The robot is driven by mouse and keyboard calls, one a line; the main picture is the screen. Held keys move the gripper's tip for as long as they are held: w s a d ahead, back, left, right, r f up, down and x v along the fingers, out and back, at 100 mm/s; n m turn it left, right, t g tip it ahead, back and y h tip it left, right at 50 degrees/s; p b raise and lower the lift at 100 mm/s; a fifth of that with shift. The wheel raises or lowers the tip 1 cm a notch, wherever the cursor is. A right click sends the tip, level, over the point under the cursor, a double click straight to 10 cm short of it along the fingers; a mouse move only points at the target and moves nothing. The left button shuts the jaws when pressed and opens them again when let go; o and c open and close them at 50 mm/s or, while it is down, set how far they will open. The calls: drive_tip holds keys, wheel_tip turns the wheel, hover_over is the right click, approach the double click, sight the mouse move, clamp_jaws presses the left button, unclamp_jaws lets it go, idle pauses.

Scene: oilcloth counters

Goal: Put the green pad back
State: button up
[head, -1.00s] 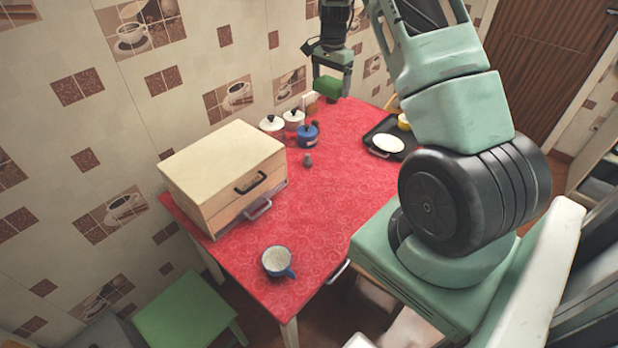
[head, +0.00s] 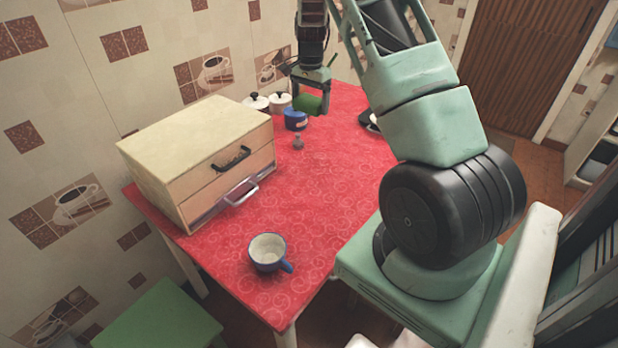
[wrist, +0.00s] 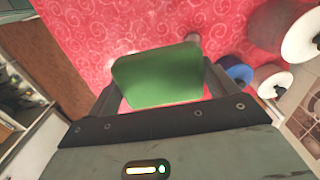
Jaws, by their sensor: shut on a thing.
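The green pad (head: 308,103) is held by my gripper (head: 310,108), which is shut on it above the far part of the red table. In the wrist view the green pad (wrist: 160,76) fills the space between the two fingers, with red cloth behind it. The fingertips are partly hidden by the pad. The pad is clear of the table as far as I can see.
A wooden drawer box (head: 195,155) stands at the table's left, its lower drawer slightly out. A blue-and-white cup (head: 268,252) is near the front edge. White lidded pots (head: 279,101), a blue pot (head: 295,119) and a small grey item (head: 298,142) stand near the gripper. The middle of the red tablecloth (head: 330,190) is clear.

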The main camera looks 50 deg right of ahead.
drive_tip(key=b, duration=0.7)
approach(310, 160)
wheel_tip(310, 160, down, 7)
drive_tip(key=shift+r+p, duration=0.15)
drive_tip(key=shift+p, duration=0.2)
drive_tip(key=o, duration=0.8)
wheel_tip(310, 160, up, 12)
drive_tip(key=shift+b, duration=0.35)
drive_tip(key=shift+s, duration=0.1)
